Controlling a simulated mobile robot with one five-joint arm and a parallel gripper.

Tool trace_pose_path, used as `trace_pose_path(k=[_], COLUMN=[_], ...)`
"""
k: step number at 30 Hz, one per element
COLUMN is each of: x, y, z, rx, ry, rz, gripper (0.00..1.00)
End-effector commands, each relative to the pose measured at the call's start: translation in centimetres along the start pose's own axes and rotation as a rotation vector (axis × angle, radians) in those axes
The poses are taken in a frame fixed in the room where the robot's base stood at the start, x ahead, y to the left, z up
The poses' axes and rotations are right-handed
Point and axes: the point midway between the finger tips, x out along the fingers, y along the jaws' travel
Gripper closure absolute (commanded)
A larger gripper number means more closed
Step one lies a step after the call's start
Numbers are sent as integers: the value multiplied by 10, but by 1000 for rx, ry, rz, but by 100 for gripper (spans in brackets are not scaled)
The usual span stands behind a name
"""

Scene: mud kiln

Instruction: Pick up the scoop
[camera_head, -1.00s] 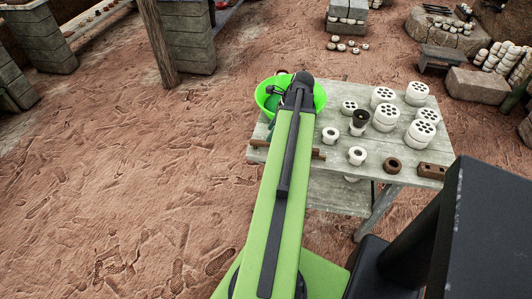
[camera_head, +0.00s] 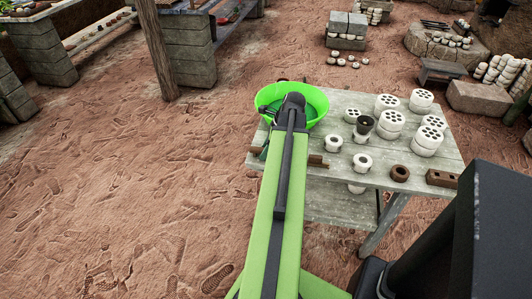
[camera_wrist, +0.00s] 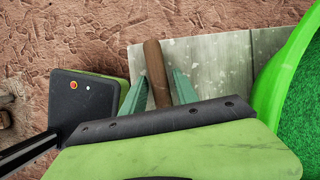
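A brown wooden rod (camera_wrist: 157,75) lies near the table's left end, and part of it shows right of my arm in the head view (camera_head: 318,161). It looks like a handle; no scoop head is visible, so I cannot tell if it is the scoop's. My gripper (camera_wrist: 160,82) is open, its two green fingers on either side of the rod with small gaps. The fingers also show at the table's left edge in the head view (camera_head: 262,149). The lower part of the rod is hidden behind my gripper's body in the wrist view.
A bright green basin (camera_head: 268,97) with green contents stands on the grey wooden table (camera_head: 440,155), close to the rod. White perforated cylinders (camera_head: 388,121), small white cups (camera_head: 362,162), a brown ring (camera_head: 400,173) and a brown brick (camera_head: 441,178) stand to the right.

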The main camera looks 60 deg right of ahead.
Motion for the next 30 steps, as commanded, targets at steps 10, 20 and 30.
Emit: trace_pose_path(k=[10,20,30], x=[0,-6,-54], y=[0,0,-5], z=[0,2,11], rx=[0,0,4], ry=[0,0,0], rz=[0,0,-2], gripper=[100,100,100])
